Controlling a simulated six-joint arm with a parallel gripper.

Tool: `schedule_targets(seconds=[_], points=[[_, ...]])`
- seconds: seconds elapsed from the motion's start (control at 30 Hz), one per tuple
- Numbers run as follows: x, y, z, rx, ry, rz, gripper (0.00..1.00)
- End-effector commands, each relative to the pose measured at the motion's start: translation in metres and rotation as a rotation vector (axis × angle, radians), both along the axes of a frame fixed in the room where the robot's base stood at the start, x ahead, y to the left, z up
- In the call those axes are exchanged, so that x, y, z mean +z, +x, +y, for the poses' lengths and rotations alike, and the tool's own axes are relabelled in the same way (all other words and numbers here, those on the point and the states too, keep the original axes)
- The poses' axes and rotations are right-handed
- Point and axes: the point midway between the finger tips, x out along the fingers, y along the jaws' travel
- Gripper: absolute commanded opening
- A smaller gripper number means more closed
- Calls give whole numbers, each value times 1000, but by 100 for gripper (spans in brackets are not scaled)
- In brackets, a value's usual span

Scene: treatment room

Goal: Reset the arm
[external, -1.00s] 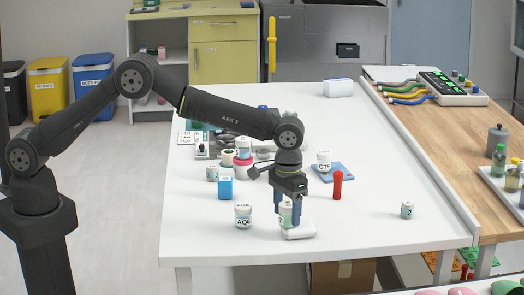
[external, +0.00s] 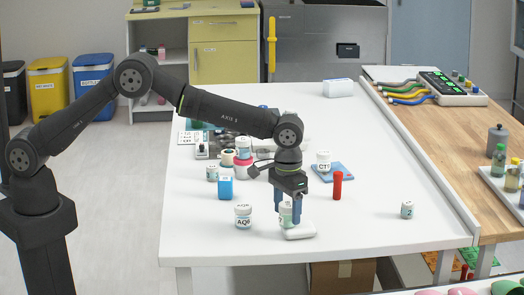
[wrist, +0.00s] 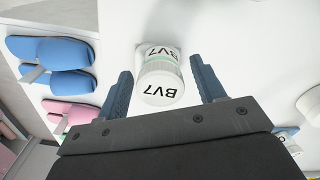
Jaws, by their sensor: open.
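My gripper (external: 287,213) is open, pointing down low over the front part of the white table. A white jar labelled BV7 (wrist: 161,84) stands between its two blue fingers in the wrist view, with a visible gap on each side. In the external view the same jar (external: 286,215) is partly hidden by the fingers. A small white block (external: 300,231) lies right by the jar; whether they touch is unclear.
Near the gripper are a jar marked AQ6 (external: 243,216), a blue box (external: 225,188), a red cylinder (external: 338,186) and a jar on a blue pad (external: 324,162). A small jar (external: 407,210) stands at right. The table's middle right is clear.

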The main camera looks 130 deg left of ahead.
Motion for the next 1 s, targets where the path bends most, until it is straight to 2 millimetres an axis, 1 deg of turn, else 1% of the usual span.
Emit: schedule_targets(seconds=[0.03,0.1,0.57,0.6,1.0], points=[[13,1,1,0,3,-4,63],[27,1,0,0,2,-4,63],[120,0,0,0,1,-3,63],[104,-1,-1,0,-3,4,63],[22,-1,0,0,-2,3,63]])
